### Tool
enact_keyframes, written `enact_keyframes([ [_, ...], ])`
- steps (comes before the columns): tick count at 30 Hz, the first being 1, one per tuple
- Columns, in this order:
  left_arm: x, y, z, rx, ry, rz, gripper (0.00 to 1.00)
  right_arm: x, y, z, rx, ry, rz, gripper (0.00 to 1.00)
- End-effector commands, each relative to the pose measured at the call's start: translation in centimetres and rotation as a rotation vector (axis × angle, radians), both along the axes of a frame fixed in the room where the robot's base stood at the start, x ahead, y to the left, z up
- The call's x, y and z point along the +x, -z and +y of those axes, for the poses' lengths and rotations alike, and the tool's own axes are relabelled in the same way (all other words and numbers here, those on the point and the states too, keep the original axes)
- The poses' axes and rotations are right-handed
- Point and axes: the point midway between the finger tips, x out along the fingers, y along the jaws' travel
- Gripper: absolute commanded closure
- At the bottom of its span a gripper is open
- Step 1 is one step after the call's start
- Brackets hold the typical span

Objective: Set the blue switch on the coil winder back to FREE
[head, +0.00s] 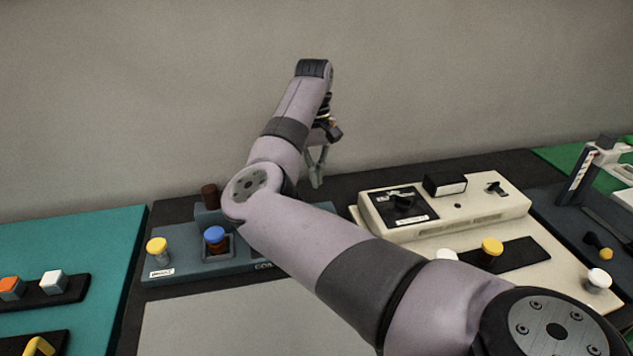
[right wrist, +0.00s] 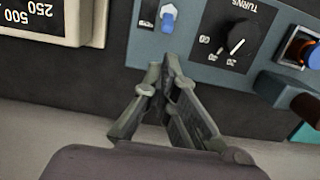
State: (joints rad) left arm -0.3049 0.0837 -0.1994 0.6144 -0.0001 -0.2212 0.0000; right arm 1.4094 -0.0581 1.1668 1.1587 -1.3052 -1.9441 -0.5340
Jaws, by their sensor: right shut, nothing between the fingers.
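The blue switch (right wrist: 168,18) stands on the blue-grey panel of the coil winder (right wrist: 190,78) at the top of the right wrist view. A small black-and-white marked plate (right wrist: 148,14) is just left of it; I cannot read which setting the switch is at. My right gripper (right wrist: 163,72) is shut and empty, its tips below the switch in that view and apart from it. In the head view the right gripper (head: 316,180) hangs beyond my arm. The coil winder (head: 185,268) is partly covered by my arm there, and the switch is hidden. My left gripper is out of view.
A black TURNS dial (right wrist: 238,38), a blue knob (right wrist: 312,55) and a brown handle (right wrist: 285,92) sit right of the switch. A cream box (right wrist: 50,35) stands at the left. In the head view a cream device (head: 460,215) stands right of the winder.

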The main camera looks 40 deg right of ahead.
Motion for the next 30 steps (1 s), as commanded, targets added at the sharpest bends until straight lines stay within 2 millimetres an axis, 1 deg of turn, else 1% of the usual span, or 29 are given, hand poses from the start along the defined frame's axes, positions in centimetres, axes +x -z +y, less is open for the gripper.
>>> enact_keyframes([
  [1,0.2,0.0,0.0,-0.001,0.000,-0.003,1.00,-0.1,1.0,0.1,0.001,0.000,0.003,1.00],
  [6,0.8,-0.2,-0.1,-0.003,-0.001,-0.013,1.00,-0.4,4.2,0.3,0.001,-0.001,0.003,1.00],
  [9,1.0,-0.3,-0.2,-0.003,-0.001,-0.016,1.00,-0.6,5.8,0.4,0.001,0.000,0.003,1.00],
  [12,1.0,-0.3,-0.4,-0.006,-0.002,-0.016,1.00,-0.7,7.0,0.4,0.001,-0.001,0.002,1.00],
  [18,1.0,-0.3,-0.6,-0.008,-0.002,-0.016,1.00,-0.8,8.1,0.4,-0.001,0.000,0.000,1.00],
  [30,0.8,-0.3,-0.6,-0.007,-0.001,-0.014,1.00,-0.6,8.1,0.4,-0.003,0.000,-0.004,1.00],
])
